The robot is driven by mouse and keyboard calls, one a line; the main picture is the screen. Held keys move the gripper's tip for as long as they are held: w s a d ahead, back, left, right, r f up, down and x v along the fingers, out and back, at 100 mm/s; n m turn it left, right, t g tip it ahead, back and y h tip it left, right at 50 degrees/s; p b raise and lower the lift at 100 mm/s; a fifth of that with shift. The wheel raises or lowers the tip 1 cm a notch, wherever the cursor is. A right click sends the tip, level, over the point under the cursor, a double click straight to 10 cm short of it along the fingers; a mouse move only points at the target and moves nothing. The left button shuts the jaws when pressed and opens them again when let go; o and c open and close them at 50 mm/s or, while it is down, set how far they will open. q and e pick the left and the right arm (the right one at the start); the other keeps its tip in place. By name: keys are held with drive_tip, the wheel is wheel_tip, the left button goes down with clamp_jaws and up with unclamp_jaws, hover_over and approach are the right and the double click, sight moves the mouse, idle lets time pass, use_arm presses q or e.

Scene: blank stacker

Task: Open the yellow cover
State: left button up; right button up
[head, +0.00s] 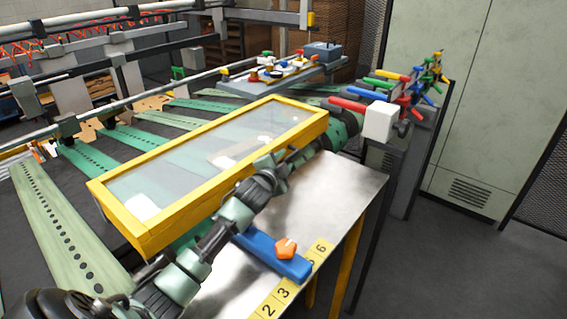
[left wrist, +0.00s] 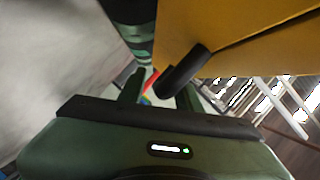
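The yellow cover (head: 170,222), a long frame around a clear pane, lies over the machine bed in the middle of the head view. Its yellow side fills the upper right of the left wrist view (left wrist: 235,30). A short dark cylinder (left wrist: 184,72), which looks like its handle, sticks out from that side. My left gripper (head: 303,155) is beside the cover's near long side, toward its right end. In the left wrist view its two fingers (left wrist: 160,88) are apart, and the cylinder's end shows between them. I cannot tell if they touch it. My right gripper is out of view.
A steel table (head: 335,195) with a blue bar (head: 262,252), orange knob (head: 286,249) and yellow number strip (head: 285,291) is below the arm. A white block (head: 381,122) and coloured handles stand at the right. Open floor (head: 455,265) lies at lower right.

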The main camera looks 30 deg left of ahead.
use_arm(q)
clamp_jaws()
drive_tip(key=shift+d, duration=0.1)
idle(1.1)
